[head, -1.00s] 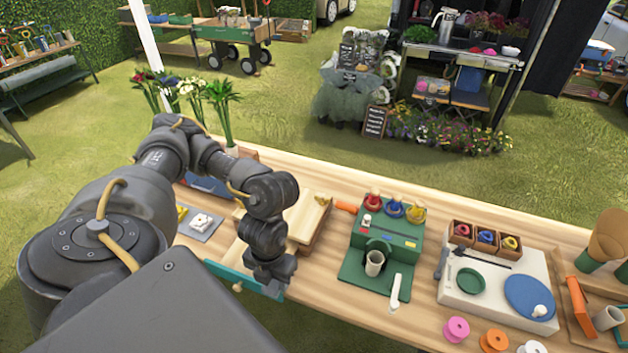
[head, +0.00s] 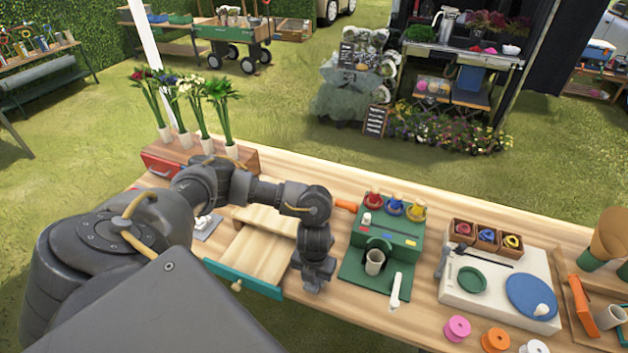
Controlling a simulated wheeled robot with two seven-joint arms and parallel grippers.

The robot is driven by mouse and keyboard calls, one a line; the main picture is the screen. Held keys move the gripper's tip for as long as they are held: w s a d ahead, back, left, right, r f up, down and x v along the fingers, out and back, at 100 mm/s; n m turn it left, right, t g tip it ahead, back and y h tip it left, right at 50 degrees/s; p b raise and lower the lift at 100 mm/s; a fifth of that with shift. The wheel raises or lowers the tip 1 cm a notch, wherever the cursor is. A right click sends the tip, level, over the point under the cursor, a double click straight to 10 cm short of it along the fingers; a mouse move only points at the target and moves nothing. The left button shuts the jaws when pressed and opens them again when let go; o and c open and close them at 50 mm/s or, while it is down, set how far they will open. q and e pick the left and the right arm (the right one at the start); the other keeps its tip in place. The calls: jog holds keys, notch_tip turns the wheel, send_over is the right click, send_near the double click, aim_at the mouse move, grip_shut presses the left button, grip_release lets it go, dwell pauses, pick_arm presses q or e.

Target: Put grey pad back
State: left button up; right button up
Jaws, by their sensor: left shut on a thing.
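My left gripper (head: 314,284) points down over the table, just right of an open wooden drawer (head: 255,255) with a teal front (head: 240,281). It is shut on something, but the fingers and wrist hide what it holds. A grey, flat, pad-like piece (head: 206,229) with a white item on it lies left of the drawer, partly hidden by my arm. I cannot tell whether this is the task's pad. The part of the drawer's inside that shows looks bare. My right gripper is out of view.
A green stand (head: 385,245) with coloured knobs and a cup (head: 375,262) stands close right of the gripper. A white board (head: 500,290) with a blue disc lies farther right. Potted flowers (head: 195,100) stand at the back left. Pink and orange spools (head: 457,329) line the front edge.

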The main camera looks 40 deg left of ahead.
pick_arm(q)
jog(key=shift+f, duration=0.5)
jog(key=shift+f, duration=0.1)
jog(key=o, duration=0.5)
jog(key=shift+f, duration=0.1)
jog(key=o, duration=0.4)
jog(key=shift+o, duration=0.2)
